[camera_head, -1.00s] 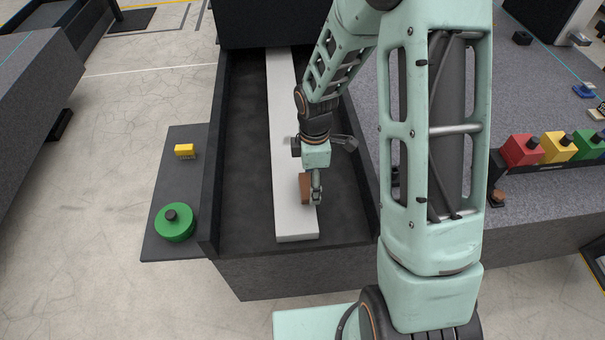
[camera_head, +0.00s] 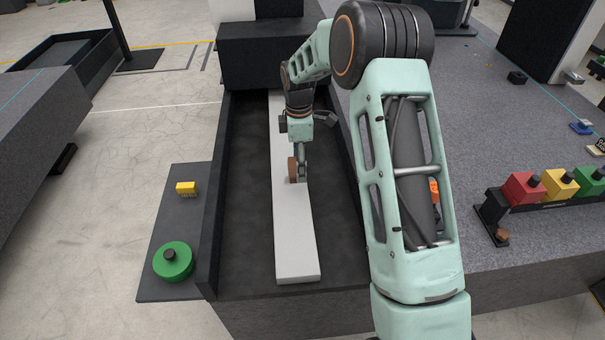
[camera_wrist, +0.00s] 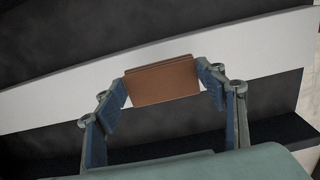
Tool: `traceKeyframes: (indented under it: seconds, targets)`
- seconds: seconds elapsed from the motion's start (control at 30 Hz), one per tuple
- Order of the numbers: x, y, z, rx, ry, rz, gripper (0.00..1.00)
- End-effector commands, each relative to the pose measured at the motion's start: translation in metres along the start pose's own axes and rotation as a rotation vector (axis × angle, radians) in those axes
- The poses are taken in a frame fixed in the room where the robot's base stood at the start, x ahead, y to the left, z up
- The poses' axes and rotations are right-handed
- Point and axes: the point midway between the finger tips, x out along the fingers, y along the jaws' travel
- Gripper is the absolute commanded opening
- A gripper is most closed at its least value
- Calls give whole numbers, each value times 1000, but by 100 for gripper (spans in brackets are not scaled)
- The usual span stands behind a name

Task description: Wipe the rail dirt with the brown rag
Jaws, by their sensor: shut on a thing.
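A long white rail (camera_head: 298,240) lies lengthwise in a dark trough; it also crosses the wrist view (camera_wrist: 60,88). My gripper (camera_head: 300,176) is over the rail, about midway along its visible length. It is shut on the brown rag (camera_head: 292,170), a folded block. In the wrist view the rag (camera_wrist: 162,82) sits between the two fingers, in front of the rail. I cannot tell whether the rag touches the rail. No dirt is clearly visible on the rail; the part behind the rag and gripper is hidden.
Dark trough walls (camera_head: 213,200) flank the rail on both sides. Left of it, a side shelf (camera_head: 165,225) holds a green round knob (camera_head: 172,262) and a yellow block (camera_head: 186,188). Red, yellow and green boxes (camera_head: 523,188) stand at right.

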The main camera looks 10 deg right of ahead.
Motion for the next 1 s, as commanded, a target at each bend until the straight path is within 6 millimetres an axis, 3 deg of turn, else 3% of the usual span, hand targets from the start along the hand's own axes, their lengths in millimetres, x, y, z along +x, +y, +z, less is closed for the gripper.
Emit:
traceKeyframes:
  seconds: [0.17,0.57,0.8,1.0]
  targets:
    - [8,2,-1,-1,0,-1,45]
    - [60,2,0,-1,-1,-1,45]
    - [54,-18,0,-1,0,1,45]
    - [55,-22,0,-1,0,1,45]
